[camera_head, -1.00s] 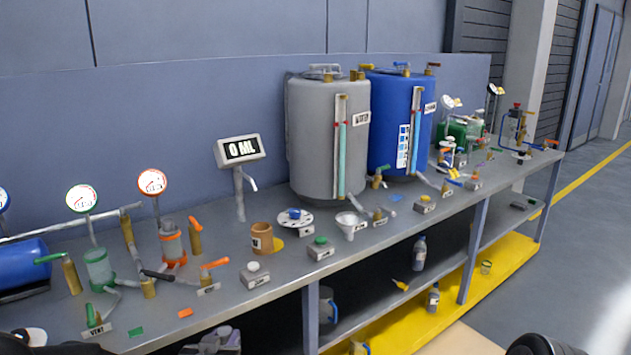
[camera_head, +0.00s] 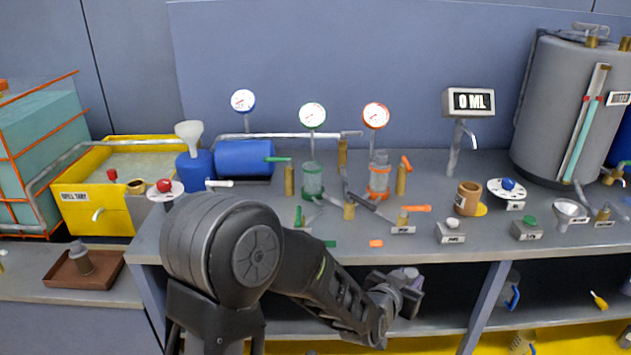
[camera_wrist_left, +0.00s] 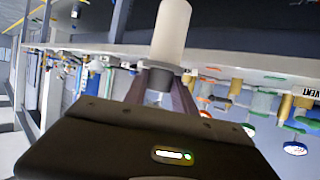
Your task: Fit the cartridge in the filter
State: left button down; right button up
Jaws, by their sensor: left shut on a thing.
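My left gripper (camera_head: 403,288) is low in front of the bench's front edge in the head view. In the left wrist view the gripper (camera_wrist_left: 160,88) is shut on a cream cylinder with a dark grey collar, which looks like the cartridge (camera_wrist_left: 172,32). Its cream end sticks out past the fingers. In the head view the arm mostly hides it. Two clear housings stand on the bench, one with green ends (camera_head: 312,180) and one with orange ends (camera_head: 379,176). I cannot tell which fitting is the filter. My right gripper is not in view.
Gauges, valves and levers crowd the bench (camera_head: 280,262). A brown cup (camera_head: 467,198), a display spout (camera_head: 468,103) and a grey tank (camera_head: 570,110) stand to the right. A yellow spill tray (camera_head: 120,200) and a brown tray (camera_head: 112,272) are at left. A shelf lies below the bench.

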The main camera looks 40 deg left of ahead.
pick_arm(q)
jog(key=shift+r, duration=0.1)
dwell(0.3)
jog(key=v, duration=0.4)
jog(key=shift+s+r, duration=0.15)
